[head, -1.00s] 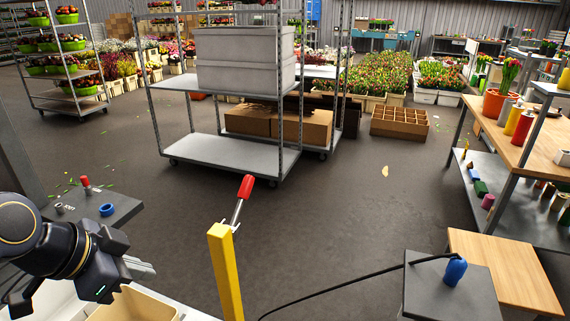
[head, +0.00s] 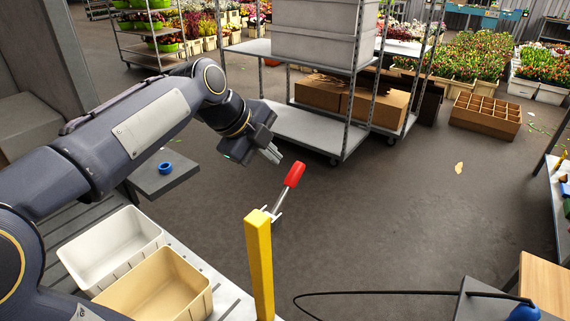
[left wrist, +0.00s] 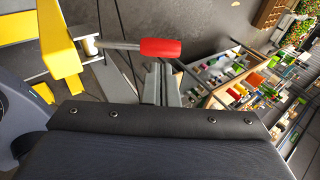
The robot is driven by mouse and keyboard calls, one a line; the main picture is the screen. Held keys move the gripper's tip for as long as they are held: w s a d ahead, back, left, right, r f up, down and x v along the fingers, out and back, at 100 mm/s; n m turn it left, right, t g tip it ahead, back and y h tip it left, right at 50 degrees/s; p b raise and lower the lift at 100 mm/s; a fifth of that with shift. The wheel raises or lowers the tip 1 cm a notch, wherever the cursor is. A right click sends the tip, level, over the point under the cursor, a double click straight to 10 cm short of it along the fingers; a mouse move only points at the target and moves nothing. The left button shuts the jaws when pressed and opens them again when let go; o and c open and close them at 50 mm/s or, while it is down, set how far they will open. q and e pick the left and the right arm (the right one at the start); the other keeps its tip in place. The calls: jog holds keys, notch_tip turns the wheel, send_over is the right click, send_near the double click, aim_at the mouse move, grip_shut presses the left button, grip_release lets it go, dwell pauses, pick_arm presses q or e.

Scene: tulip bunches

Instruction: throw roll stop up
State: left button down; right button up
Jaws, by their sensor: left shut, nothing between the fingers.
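The roll stop is a lever with a red grip (head: 293,174) on a metal rod, fixed near the top of a yellow post (head: 259,265). The rod slants up and to the right from the post. My left gripper (head: 273,155) is shut and empty, just up and left of the red grip, apart from it in the head view. In the left wrist view the red grip (left wrist: 161,47) lies across the picture beyond the fingertips (left wrist: 163,70). I cannot tell there whether they touch. The yellow post (left wrist: 60,45) is at the left. My right gripper is not in view.
A white bin (head: 110,250) and a tan bin (head: 155,290) sit left of the post. A blue ring (head: 165,168) lies on a grey stand. A metal trolley (head: 310,132) with grey crates stands behind the lever. Open floor lies to the right.

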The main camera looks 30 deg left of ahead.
aim_at(291, 171)
pick_arm(q)
jog(key=shift+x, duration=2.6)
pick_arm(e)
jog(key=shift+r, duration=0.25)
